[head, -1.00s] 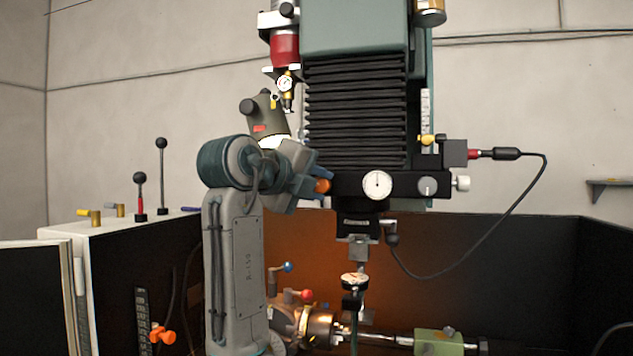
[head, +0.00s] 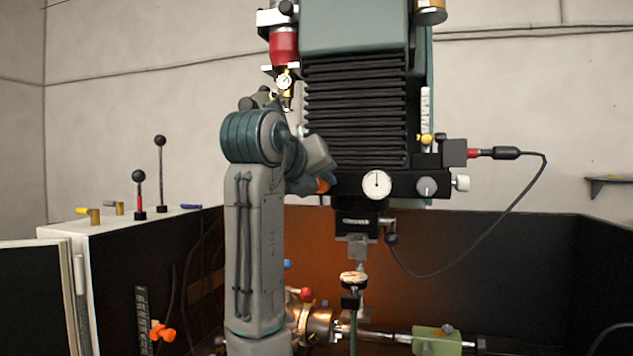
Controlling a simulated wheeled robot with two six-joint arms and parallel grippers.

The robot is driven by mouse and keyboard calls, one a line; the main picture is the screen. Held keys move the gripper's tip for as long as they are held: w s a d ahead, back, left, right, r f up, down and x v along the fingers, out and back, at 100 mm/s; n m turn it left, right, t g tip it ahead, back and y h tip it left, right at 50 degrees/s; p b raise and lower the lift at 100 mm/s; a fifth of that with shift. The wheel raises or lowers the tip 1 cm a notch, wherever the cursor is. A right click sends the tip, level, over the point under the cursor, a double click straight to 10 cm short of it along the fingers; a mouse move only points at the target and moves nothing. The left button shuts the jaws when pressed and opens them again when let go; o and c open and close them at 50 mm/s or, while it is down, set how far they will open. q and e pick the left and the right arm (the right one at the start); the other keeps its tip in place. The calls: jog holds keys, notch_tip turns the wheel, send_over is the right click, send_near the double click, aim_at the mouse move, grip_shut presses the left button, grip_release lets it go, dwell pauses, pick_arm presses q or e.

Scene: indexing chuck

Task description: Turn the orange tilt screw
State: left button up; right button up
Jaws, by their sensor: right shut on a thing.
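The orange tilt screw (head: 322,186) sits at the left end of the black head bar, beside the white dial (head: 377,184). Only a small part of its orange surface shows. My right gripper (head: 316,184) is shut on the screw, and its blue fingers and wrist cover most of it. My right arm rises from below, left of the machine column, and bends in toward the screw. My left gripper is not in view.
Black bellows (head: 355,110) rise above the bar. A red-capped unit with a small gauge (head: 284,82) hangs close above my wrist. A dial indicator (head: 353,279) and a chuck (head: 317,326) are below. A cable loops at the right.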

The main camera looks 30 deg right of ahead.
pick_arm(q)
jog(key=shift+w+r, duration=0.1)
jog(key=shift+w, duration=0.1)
pick_arm(e)
jog(key=shift+r, duration=0.1)
jog(key=o, duration=1)
jog(key=shift+d, duration=0.1)
jog(key=shift+c, duration=0.2)
jog(key=shift+s+a, duration=0.15)
jog(key=shift+a, duration=0.3)
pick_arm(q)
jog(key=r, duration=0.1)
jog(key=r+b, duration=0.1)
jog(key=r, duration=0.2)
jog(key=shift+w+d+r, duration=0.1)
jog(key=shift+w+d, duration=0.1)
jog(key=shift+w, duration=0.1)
pick_arm(e)
jog(key=v, duration=1)
jog(key=shift+d, duration=0.15)
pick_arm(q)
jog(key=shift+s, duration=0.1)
